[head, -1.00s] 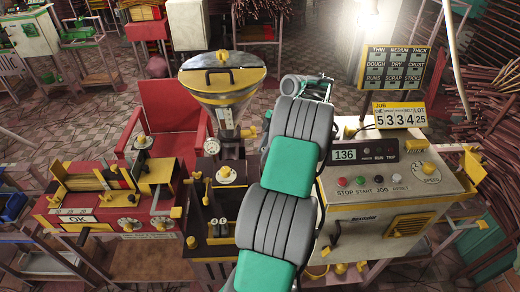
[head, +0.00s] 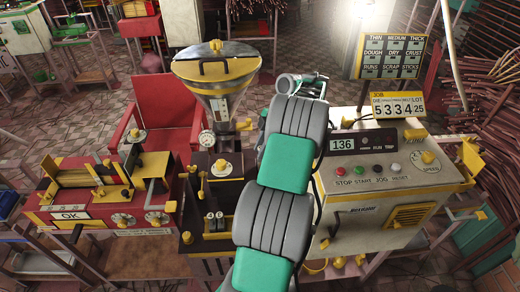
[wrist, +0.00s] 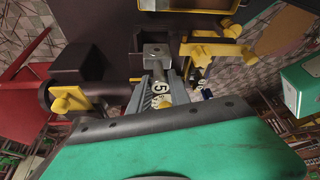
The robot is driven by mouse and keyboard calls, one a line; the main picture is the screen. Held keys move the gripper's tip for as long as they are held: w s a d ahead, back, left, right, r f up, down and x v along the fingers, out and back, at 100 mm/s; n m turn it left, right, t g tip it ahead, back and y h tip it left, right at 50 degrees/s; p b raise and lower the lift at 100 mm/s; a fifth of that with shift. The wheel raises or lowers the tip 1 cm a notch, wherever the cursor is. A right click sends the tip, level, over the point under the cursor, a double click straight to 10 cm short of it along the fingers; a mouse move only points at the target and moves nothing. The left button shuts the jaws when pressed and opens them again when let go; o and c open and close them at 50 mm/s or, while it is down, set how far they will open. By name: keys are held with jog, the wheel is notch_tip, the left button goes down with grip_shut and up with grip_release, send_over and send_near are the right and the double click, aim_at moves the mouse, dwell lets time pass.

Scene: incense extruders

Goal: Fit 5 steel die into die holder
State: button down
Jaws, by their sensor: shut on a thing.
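In the wrist view my gripper (wrist: 161,92) is shut on a steel die (wrist: 155,54). The die has a grey block-like end with a small hole, and a white tag marked 5 shows between the fingers. In the head view my own arm hides the gripper and this die. In the head view small steel pieces (head: 214,222) stand upright in a dark rack left of my arm.
A control cabinet (head: 375,195) reading 136 stands right of my arm. A hopper (head: 217,75) rises behind the dark bench. A red gauge station (head: 100,205) stands at the left. In the wrist view a yellow clamp (wrist: 212,51) is close to the right of the die.

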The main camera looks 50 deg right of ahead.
jog(key=shift+f+b, duration=1.85)
jog(key=shift+f, duration=0.1)
dwell(1.2)
jog(key=c, duration=1.1)
grip_release()
jog(key=shift+a+f, duration=0.1)
jog(key=shift+f, duration=0.05)
jog(key=p+v, duration=0.5)
jog(key=v, duration=0.3)
jog(key=shift+w, duration=0.1)
